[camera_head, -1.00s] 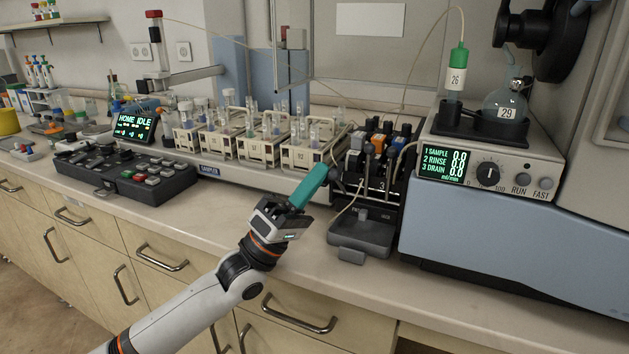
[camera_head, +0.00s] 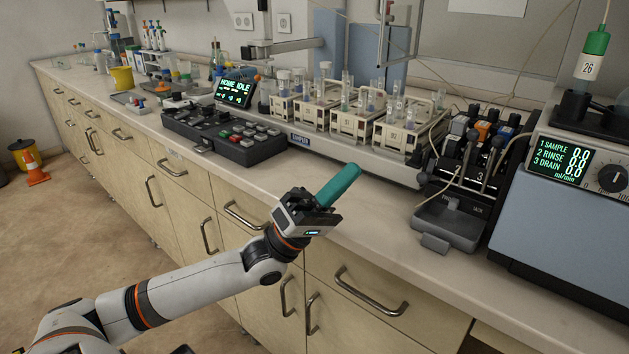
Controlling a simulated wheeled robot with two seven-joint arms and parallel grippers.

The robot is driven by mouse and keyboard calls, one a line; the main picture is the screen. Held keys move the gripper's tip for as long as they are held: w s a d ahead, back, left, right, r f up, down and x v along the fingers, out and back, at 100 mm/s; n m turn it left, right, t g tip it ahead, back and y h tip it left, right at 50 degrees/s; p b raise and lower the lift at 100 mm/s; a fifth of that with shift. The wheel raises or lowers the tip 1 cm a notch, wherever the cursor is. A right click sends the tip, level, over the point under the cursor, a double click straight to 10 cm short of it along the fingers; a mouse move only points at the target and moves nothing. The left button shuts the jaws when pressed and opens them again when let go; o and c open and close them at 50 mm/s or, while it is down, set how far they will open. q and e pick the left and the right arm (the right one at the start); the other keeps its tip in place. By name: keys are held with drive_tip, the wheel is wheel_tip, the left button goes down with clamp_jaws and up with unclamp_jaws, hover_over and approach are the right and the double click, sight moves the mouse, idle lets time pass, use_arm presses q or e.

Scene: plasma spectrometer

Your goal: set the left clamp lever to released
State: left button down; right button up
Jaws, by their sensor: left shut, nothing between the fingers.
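The pump block (camera_head: 482,158) with its row of clamp levers stands on the bench at the right, between the sample racks and the blue-grey instrument. A dark knob (camera_head: 423,178) at the block's left side seems to be the left clamp lever's end, tipped toward the front. The other levers (camera_head: 471,136) stand more upright. They are small, so exact positions are hard to tell. My left gripper (camera_head: 350,172) has teal fingers, shut and empty. It is over the bench's front edge, left of the pump block and apart from it. My right gripper is not in view.
A grey drip tray (camera_head: 462,224) sits in front of the pump block. Racks of tubes (camera_head: 350,122) stand on the sampler behind my gripper. A black control box (camera_head: 225,138) is at the left. The bench front (camera_head: 375,215) is clear.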

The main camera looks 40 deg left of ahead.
use_arm(q)
drive_tip(key=shift+s+a, duration=1.5)
drive_tip(key=shift+s, duration=0.1)
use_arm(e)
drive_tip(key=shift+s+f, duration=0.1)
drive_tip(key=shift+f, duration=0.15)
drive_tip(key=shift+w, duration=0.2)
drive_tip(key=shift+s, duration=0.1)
